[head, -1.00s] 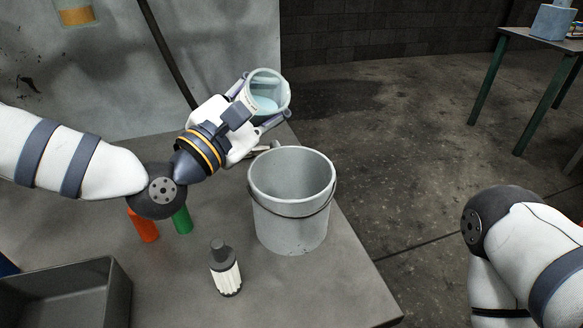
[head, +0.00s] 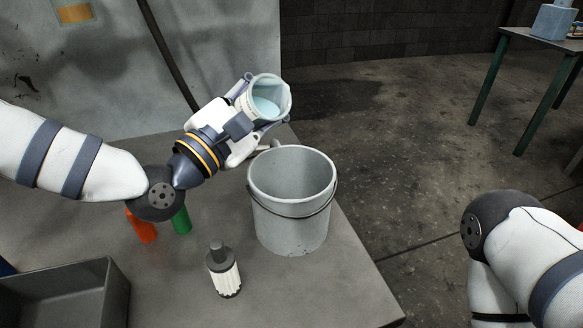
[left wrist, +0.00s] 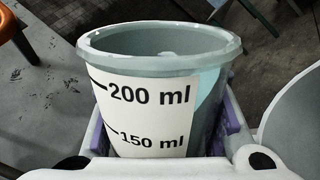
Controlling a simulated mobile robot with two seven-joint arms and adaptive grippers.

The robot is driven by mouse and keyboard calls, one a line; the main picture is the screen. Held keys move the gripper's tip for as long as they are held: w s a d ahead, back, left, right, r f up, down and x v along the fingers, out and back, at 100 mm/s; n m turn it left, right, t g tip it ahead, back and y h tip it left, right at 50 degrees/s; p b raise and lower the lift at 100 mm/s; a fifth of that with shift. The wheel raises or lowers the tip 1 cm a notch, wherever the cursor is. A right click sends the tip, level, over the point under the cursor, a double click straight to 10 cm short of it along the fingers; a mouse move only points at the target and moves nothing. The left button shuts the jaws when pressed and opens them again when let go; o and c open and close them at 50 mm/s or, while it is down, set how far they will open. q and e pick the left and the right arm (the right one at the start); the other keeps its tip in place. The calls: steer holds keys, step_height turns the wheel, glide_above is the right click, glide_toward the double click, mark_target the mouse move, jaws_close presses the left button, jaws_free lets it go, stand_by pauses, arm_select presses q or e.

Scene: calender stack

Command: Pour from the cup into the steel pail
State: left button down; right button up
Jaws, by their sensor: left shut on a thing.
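The cup (head: 271,91) is pale and translucent, with light blue contents (head: 266,106). My left gripper (head: 268,112) is shut on it and holds it in the air above and behind the steel pail. The cup is tilted, its mouth facing up and toward the camera. In the left wrist view the cup (left wrist: 150,90) shows a white label marked 200 ml and 150 ml. The grey steel pail (head: 291,225) stands upright near the table's right edge; its visible inside looks empty. Part of its rim shows in the left wrist view (left wrist: 290,125). My right gripper is out of view.
A dark grey tray (head: 75,290) lies at the table's front left. A white and grey cylinder (head: 224,272) stands left of the pail. Orange (head: 143,228) and green (head: 181,220) cylinders stand under my left arm. The table (head: 340,300) ends just right of the pail.

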mark_target(278, 97)
arm_select(q)
steer(key=shift+d+f+m+h+b, duration=0.1)
steer(key=shift+f+m+h+b, duration=0.25)
steer(key=shift+m, duration=0.85)
steer(key=shift+s+d+r+m+h, duration=0.15)
steer(key=shift+r+m+h, duration=0.35)
steer(key=shift+m, duration=0.6)
steer(key=shift+s+d+r+m+g+h, duration=0.2)
steer(key=shift+s+m+g, duration=0.1)
steer(key=shift+m, duration=0.25)
steer(key=shift+s+d+r+m+g+h, duration=0.2)
steer(key=shift+s+m+g, duration=0.1)
steer(key=shift+m, duration=0.25)
stand_by(0.5)
steer(key=shift+s+d+f+m+g+h, duration=0.1)
steer(key=shift+d+f+m+g+h, duration=0.1)
steer(key=shift+m, duration=0.4)
steer(key=shift+s+d+f+m+g+h, duration=0.1)
steer(key=shift+f+m, duration=0.05)
steer(key=shift+m, duration=0.45)
steer(key=shift+s+r+m+p, duration=0.1)
steer(key=shift+r+m+p, duration=0.25)
steer(key=shift+m, duration=0.35)
stand_by(0.4)
